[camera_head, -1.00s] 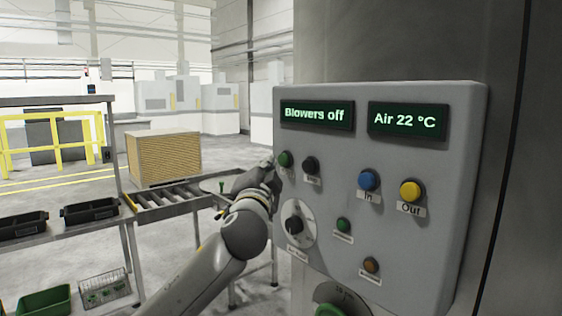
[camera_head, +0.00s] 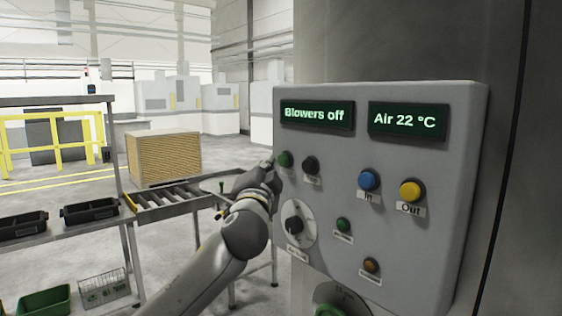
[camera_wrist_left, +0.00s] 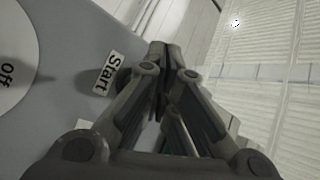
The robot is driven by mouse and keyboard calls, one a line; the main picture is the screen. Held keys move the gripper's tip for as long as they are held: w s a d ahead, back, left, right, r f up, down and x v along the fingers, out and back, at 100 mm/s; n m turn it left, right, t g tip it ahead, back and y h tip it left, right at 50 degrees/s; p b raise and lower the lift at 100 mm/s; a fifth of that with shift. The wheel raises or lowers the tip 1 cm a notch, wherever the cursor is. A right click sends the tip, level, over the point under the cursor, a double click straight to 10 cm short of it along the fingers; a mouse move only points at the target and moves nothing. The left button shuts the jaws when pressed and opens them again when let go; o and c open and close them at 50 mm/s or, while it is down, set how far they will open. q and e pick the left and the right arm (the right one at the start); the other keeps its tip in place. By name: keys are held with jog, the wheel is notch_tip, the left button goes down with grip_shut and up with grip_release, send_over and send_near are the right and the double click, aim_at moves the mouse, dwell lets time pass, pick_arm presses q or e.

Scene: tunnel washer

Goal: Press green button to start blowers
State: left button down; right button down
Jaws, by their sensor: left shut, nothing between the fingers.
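The grey control panel (camera_head: 400,250) fills the right of the head view. A green button (camera_head: 285,159) sits at its upper left, beside a black button (camera_head: 310,165). The left display (camera_head: 316,114) reads "Blowers off". My left gripper (camera_head: 270,166) is shut and empty, with its tips at the panel's left edge, close to the green button. I cannot tell whether they touch it. In the left wrist view the shut fingers (camera_wrist_left: 164,52) point past a "Start" label (camera_wrist_left: 109,73); they hide the button there. My right gripper is not in view.
The panel also has a blue button (camera_head: 369,180), a yellow button (camera_head: 411,191), a small green button (camera_head: 343,224), an orange-brown one (camera_head: 371,265) and a black knob (camera_head: 294,225). A roller conveyor (camera_head: 170,201) stands behind my left arm.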

pick_arm(q)
jog(key=shift+w+d, duration=0.2)
jog(key=shift+d, duration=0.15)
jog(key=shift+w+d, duration=0.3)
jog(key=shift+d, duration=0.1)
dwell(0.8)
jog(key=shift+a, duration=0.1)
jog(key=shift+s+a, duration=0.55)
jog(key=shift+a, duration=0.1)
jog(key=s+a, duration=0.1)
jog(key=a, duration=0.1)
jog(key=s+a, duration=0.2)
dwell(0.6)
dwell(0.4)
